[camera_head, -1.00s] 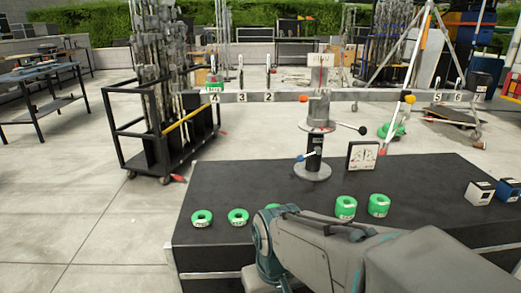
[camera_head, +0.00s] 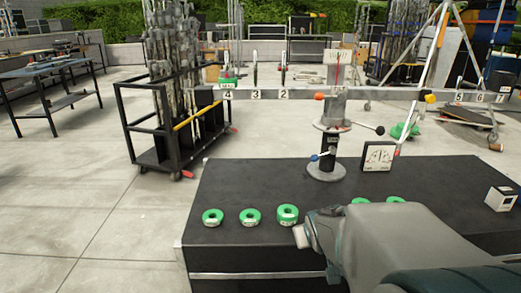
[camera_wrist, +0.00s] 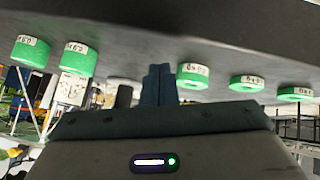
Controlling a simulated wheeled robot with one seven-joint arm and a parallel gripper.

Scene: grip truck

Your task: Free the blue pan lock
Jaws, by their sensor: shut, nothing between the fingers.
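The blue pan lock (camera_head: 315,157) is a small blue knob on a thin lever, on the left side of the dark lower post of a grey balance stand (camera_head: 326,172). The stand is upright on the black table. In the wrist view my gripper (camera_wrist: 158,85) has its two teal fingers together with nothing between them, near the row of green weights. In the head view my arm covers the fingers; its front end is at the table's front, nearer to me than the blue knob and apart from it. I cannot make out the knob in the wrist view.
Green ring weights (camera_head: 250,216) line the front of the black table (camera_head: 225,178); my arm partly covers two. A dial gauge (camera_head: 378,156) stands right of the post. A black-knobbed lever (camera_head: 379,130) and long numbered beam (camera_head: 300,94) sit above.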

